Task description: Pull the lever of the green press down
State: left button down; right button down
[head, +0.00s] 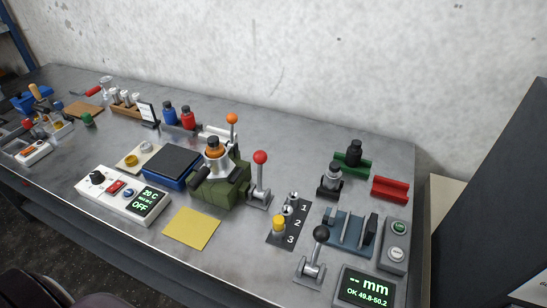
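The green press (222,192) stands near the middle of the bench, with a silver part with an orange band and dark cap (214,149) at its top. A red-knobbed lever (261,172) stands nearly upright at its right side, on a grey foot. An orange-knobbed lever (232,127) stands upright just behind the press. I cannot tell for certain which lever is joined to the press. Neither of my grippers shows in the head view.
Left of the press are a blue box with a dark top (172,165) and a white control box (122,196). A yellow sheet (192,228) lies in front. To the right are a numbered plate (287,222), a black-knobbed lever (316,255) and a display (367,289).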

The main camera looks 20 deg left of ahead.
aim_at(260, 156)
jog(key=k+l, duration=0.1)
jog(key=l, duration=0.3)
jog(key=k+l, duration=0.1)
jog(key=l, duration=0.3)
jog(key=k+l+u, duration=0.1)
jog(key=l, duration=0.35)
jog(key=k+l, duration=0.1)
jog(key=l, duration=0.3)
jog(key=k+l, duration=0.1)
jog(key=l, duration=0.3)
jog(key=k+l+u, duration=0.1)
jog(key=l, duration=0.3)
